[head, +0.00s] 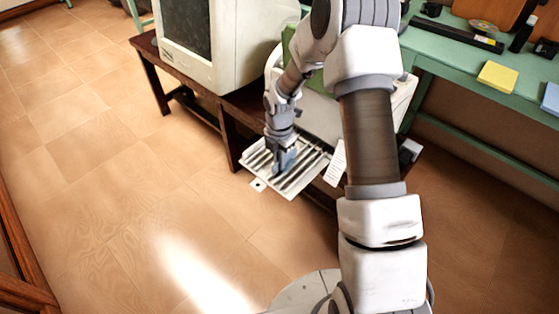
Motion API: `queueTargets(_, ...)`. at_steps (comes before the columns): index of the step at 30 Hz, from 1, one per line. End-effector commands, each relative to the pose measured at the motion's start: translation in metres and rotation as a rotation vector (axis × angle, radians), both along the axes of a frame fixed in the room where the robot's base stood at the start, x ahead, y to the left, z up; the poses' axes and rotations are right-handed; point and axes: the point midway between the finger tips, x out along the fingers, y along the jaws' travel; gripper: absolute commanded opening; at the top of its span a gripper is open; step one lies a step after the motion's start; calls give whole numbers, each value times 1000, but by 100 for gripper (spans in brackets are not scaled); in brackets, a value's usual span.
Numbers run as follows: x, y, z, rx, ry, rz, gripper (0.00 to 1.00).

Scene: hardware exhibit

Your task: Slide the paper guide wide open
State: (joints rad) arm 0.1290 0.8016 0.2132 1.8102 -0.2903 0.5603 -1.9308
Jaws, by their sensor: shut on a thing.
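The printer (318,112) is a pale box on the dark low table, partly hidden behind my arm. Its slotted, light tray (308,180) sticks out in front over the floor, with dark grooves along it. My gripper (283,162) points down onto the middle of this tray. It is shut on a small blue-grey piece, which looks like the paper guide (290,160). The fingertips are small and dark here, so the exact contact is hard to see. A small white tab (258,184) shows at the tray's front left corner.
A bulky monitor (235,45) stands on the dark table (147,43) left of the printer. A green bench (455,65) at right holds a yellow pad (497,76) and several small items. The tiled floor (130,200) at left is clear.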

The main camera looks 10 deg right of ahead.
Motion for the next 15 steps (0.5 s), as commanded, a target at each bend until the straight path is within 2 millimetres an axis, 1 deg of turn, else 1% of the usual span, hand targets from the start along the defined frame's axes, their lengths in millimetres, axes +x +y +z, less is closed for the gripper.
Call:
queueTargets(8, 0, 0, 0, 0, 0, 0, 0)
queueTargets(10, -3, -2, 1, -1, 1, -1, 0)
queueTargets(13, -14, -11, 3, -2, 4, -2, 0)
queueTargets(15, -25, -19, 3, -1, 5, -4, 0)
